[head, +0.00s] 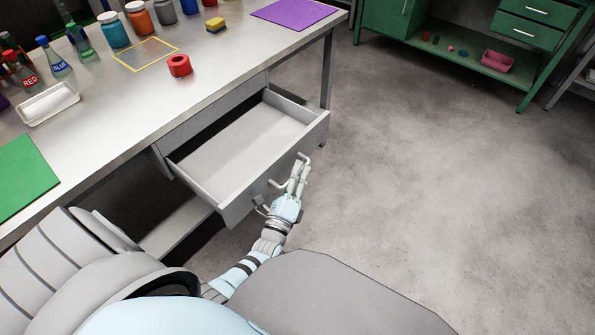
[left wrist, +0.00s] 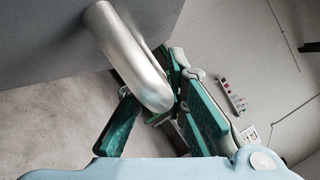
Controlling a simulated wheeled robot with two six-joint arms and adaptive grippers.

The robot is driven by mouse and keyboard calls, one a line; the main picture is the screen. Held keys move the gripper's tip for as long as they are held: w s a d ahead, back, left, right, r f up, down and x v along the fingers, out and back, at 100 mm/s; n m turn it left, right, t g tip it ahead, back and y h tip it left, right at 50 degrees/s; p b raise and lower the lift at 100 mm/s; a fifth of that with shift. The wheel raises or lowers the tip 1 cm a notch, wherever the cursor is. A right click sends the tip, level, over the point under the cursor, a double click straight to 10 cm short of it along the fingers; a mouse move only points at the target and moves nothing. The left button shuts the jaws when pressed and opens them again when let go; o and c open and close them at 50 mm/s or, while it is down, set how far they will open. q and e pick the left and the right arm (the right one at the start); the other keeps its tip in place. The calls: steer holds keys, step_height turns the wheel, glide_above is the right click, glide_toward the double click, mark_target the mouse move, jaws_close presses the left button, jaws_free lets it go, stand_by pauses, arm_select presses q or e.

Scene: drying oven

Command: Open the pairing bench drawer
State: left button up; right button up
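The pairing bench (head: 110,115) has a grey drawer (head: 235,155) that stands pulled far out, its empty inside showing. A bar handle (head: 275,183) is on the drawer front. My left gripper (head: 298,172) is at the front of the drawer, by the handle. In the left wrist view the silver handle (left wrist: 125,55) reaches in between the green finger pads of my left gripper (left wrist: 160,115). The fingers are spread, with a gap beside the handle. Whether a pad touches the handle is unclear. My right gripper is out of view.
On the bench top are a red ring-like part (head: 179,66), a white tray (head: 48,104), a green mat (head: 22,175), a purple mat (head: 293,12) and several bottles. A green cabinet (head: 480,60) stands at the back right. The floor (head: 430,190) right of the drawer is clear.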

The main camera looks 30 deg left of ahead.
arm_select(q)
steer(key=shift+o, duration=1.3)
steer(key=v, duration=1.2)
